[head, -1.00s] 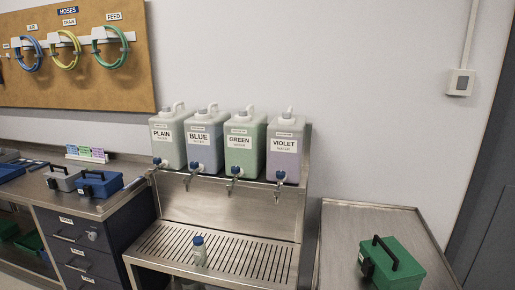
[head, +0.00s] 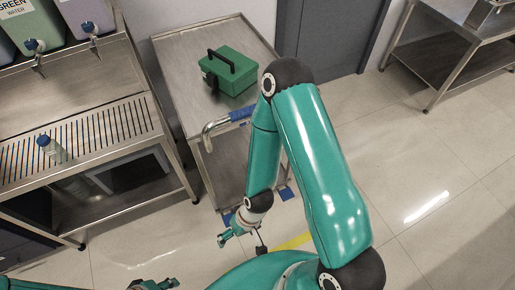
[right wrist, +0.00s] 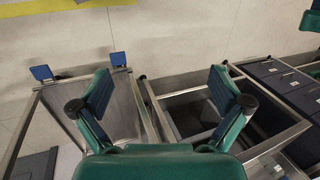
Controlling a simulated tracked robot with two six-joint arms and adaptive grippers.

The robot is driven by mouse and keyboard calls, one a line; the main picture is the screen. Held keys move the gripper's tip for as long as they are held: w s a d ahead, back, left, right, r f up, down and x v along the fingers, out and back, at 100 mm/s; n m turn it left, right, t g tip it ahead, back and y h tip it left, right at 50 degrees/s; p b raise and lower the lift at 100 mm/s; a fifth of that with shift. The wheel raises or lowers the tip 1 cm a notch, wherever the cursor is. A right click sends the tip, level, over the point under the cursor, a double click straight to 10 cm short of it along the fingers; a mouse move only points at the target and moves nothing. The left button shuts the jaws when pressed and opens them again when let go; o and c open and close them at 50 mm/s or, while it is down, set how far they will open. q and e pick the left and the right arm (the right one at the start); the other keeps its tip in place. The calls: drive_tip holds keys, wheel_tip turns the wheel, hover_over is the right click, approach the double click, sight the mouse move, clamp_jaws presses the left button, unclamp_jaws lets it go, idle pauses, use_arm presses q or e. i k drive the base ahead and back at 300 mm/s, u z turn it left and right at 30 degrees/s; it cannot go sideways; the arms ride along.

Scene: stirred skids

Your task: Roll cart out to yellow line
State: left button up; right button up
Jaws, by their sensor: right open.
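The metal cart (head: 172,52) stands against the wall with a green toolbox (head: 235,80) on its top shelf. Its push handle, with a blue grip (head: 242,115), faces me. A yellow line (head: 292,242) lies on the floor, partly hidden by my right arm; it also shows in the right wrist view (right wrist: 50,9). My right gripper (head: 226,238) is open and empty, low in front of the cart. In the right wrist view its fingers (right wrist: 162,84) are spread, with cart frame (right wrist: 140,108) beyond. My left gripper (head: 153,284) only partly shows at the bottom edge.
The dispensing rack with its slotted tray (head: 75,130) and a small bottle (head: 52,147) stands close on the cart's left. Blue pieces (head: 287,193) show near the floor at the cart's base. Tiled floor to the right is clear; a steel table (head: 450,60) stands far right.

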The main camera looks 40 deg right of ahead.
sight(216, 124)
drive_tip(key=z, duration=0.05)
drive_tip(key=k, duration=1)
drive_tip(key=u, duration=0.15)
drive_tip(key=i, duration=0.6)
drive_tip(key=z, duration=0.1)
